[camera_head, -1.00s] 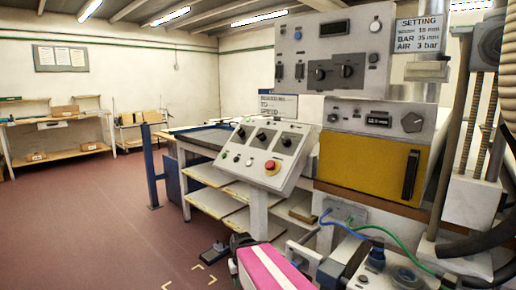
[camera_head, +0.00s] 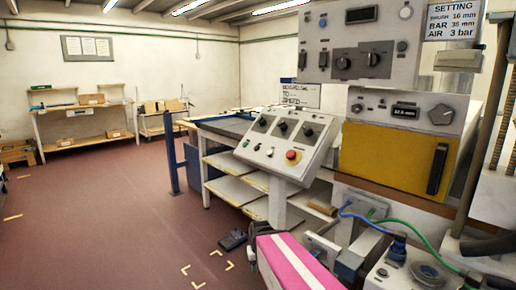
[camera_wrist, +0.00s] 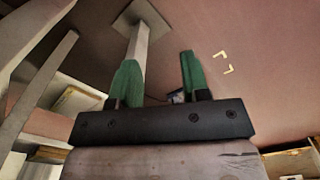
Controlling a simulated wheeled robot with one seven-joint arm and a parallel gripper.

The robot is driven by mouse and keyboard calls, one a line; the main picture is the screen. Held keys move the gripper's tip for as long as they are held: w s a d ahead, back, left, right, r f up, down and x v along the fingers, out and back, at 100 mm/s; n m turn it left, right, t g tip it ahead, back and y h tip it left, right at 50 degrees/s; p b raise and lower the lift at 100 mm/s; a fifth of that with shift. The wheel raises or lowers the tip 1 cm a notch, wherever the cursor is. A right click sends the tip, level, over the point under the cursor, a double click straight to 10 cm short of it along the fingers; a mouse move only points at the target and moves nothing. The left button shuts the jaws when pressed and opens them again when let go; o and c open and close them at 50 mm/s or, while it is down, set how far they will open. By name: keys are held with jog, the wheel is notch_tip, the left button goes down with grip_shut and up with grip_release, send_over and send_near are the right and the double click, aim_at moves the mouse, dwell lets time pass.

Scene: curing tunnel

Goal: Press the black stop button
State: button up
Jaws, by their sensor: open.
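The panel is not recognisable there.
A tall instrument cabinet (camera_head: 425,62) and a yellow-fronted unit (camera_head: 390,158) stand to the right. A pink-and-white object (camera_head: 285,262) and a box with knobs (camera_head: 398,275) are in the foreground. A blue post (camera_head: 171,150) stands left of the table. The red floor at left is open.

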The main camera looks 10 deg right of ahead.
dwell(0.3)
grip_shut()
dwell(1.6)
